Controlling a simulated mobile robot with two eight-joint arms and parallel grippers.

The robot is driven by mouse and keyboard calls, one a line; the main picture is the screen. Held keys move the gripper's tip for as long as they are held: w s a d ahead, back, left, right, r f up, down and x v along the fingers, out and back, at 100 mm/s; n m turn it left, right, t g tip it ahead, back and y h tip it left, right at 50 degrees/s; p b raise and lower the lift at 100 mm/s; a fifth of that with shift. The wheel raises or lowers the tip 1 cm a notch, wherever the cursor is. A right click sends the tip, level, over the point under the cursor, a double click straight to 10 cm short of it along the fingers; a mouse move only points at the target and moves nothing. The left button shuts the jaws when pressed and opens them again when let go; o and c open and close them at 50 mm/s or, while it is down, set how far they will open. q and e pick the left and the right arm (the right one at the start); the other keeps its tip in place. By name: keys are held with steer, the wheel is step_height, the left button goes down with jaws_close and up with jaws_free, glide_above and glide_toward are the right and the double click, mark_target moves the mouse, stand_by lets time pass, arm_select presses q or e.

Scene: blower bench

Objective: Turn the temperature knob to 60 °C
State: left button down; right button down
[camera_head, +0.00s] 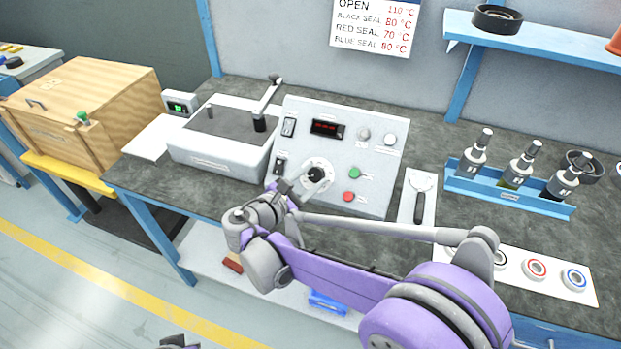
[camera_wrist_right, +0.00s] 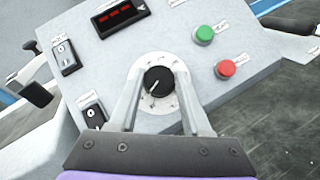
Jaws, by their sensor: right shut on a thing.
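The temperature knob (camera_head: 316,174) is a black round knob on a white dial, low on the sloped face of the grey control panel (camera_head: 335,112). In the right wrist view the knob (camera_wrist_right: 158,81) has a white pointer line slanting to the lower left; the dial marks are too small to read. My right gripper (camera_head: 304,184) reaches the knob from the front, and its two fingers stand on either side of it, shut on it. A dark piece at the bottom edge of the head view may be my left gripper (camera_head: 179,342); its jaws are not shown.
The panel carries a red display (camera_head: 327,128), a green button (camera_head: 354,173) and a red button (camera_head: 348,197) right of the knob. A grey box with a lever (camera_head: 222,150) stands left of it. A blue tool rack (camera_head: 508,190) and a white tray with ringed parts (camera_head: 510,266) lie right.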

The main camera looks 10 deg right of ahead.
steer(key=shift+s+d+n+t+y, duration=0.1)
steer(key=shift+n+t+y, duration=0.55)
steer(key=shift+n, duration=0.65)
steer(key=shift+n+t+y, duration=0.35)
steer(key=shift+n+t, duration=0.5)
steer(key=shift+n, duration=0.45)
steer(key=shift+c, duration=1.8)
jaws_free()
steer(key=v, duration=1)
steer(key=shift+s, duration=0.4)
